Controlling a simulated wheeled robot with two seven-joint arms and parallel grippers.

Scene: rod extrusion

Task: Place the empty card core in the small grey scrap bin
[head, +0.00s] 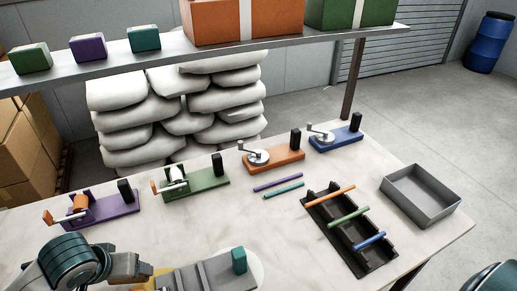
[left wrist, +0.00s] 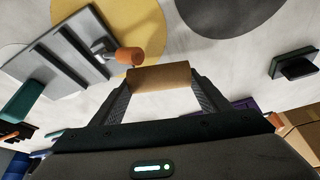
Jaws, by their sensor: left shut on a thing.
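The brown card core (left wrist: 158,78) lies crosswise between the fingertips of my left gripper (left wrist: 158,82) in the left wrist view. The gripper is shut on it, and the core hides the table behind it. In the head view my left arm (head: 75,262) comes in at the bottom left; its fingertips and the core do not show there. The grey scrap bin (head: 434,208) is an open box at the table's right end, and it looks empty. The bin is far to the right of my left arm. My right gripper is not in view.
A black rack (head: 372,262) with coloured rods stands left of the bin. Purple, green, orange (head: 280,160) and blue winder stations line the back. Two loose rods (head: 284,190) lie mid-table. A grey fixture with a teal block (head: 239,261) stands in front. A shelf (head: 200,50) spans behind.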

